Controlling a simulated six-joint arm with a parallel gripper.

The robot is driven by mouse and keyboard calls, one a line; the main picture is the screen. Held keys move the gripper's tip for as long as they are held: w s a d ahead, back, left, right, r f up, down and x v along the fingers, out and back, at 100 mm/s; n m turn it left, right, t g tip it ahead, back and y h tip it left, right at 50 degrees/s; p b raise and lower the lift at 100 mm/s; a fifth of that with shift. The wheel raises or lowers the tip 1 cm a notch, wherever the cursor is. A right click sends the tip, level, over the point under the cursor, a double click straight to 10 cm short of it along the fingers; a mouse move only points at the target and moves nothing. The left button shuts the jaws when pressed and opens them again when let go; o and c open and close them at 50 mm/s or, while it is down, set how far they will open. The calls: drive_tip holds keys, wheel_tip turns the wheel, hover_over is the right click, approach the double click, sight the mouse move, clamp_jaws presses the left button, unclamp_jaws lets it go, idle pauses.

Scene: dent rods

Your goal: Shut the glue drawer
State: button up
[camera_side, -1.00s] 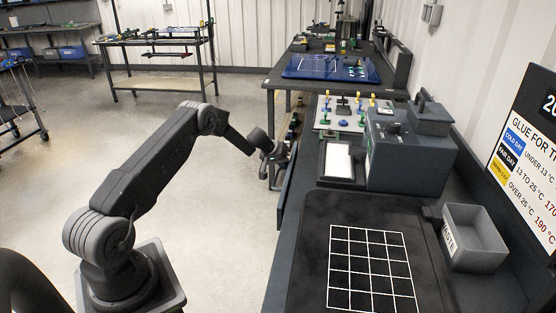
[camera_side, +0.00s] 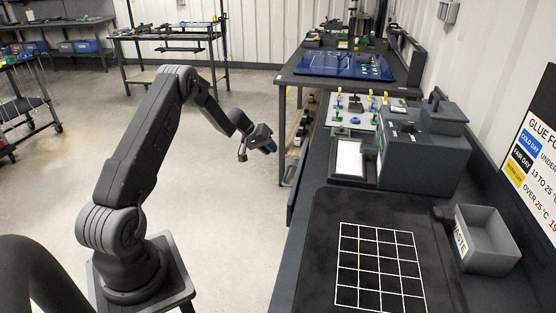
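My gripper (camera_side: 264,145) is in the air to the left of the bench, over the grey floor. It is small and dark here, and I cannot tell whether its fingers are open or shut. A dark panel (camera_side: 299,186), which looks like a drawer front, stands out along the left side of the bench. Beyond it, a narrow open drawer or shelf (camera_side: 299,132) with several small items shows beside the bench. I cannot tell which of these is the glue drawer. A visible gap separates my gripper from both.
On the bench stand a dark grey machine (camera_side: 418,158), a white pad in a black tray (camera_side: 350,160), a gridded black mat (camera_side: 380,265) and a grey waste bin (camera_side: 486,238). A second table (camera_side: 345,65) is behind.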

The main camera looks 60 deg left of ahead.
drive_tip(key=shift+o, duration=1.3)
drive_tip(key=f+h, duration=0.1)
drive_tip(key=s+f+h, duration=0.1)
drive_tip(key=s+f+t+h, duration=0.1)
drive_tip(key=shift+s+a+f+n+h, duration=0.15)
drive_tip(key=shift+s+f+n+h, duration=0.15)
drive_tip(key=shift+f+n, duration=0.1)
drive_tip(key=t+h, duration=0.3)
drive_tip(key=h, duration=0.2)
approach(286, 174)
drive_tip(key=x, duration=1)
drive_tip(key=shift+f, duration=0.3)
drive_tip(key=shift+s, duration=0.1)
clamp_jaws()
